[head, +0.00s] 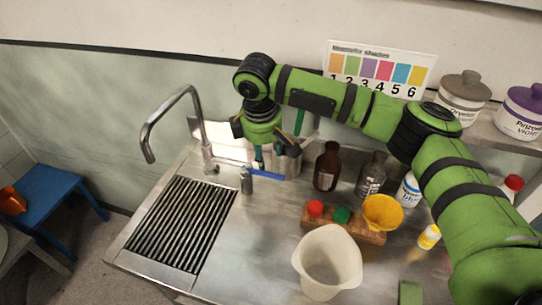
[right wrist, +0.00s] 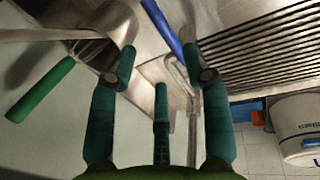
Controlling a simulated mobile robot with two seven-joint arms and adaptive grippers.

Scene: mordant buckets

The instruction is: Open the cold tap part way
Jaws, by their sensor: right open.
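A curved metal spout (head: 165,117) rises behind the ribbed drainer; a thin metal pipe, probably this spout, shows in the right wrist view (right wrist: 192,100). A short grey metal cylinder (head: 246,181) stands right of the spout's base; I cannot tell for sure that it is the cold tap. A blue bar (head: 266,174) lies just right of it and also shows in the right wrist view (right wrist: 162,27). My right gripper (head: 259,158) points down above and behind the bar, beside a metal can. Its fingers (right wrist: 160,58) are spread with nothing between them. My left gripper is out of view.
The metal can (head: 288,164) holding tools stands close to my right gripper. Right of it are a brown bottle (head: 327,167), a clear bottle (head: 371,174), a wooden rack (head: 343,226) and a white jug (head: 327,262). The ribbed drainer (head: 182,224) is clear.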

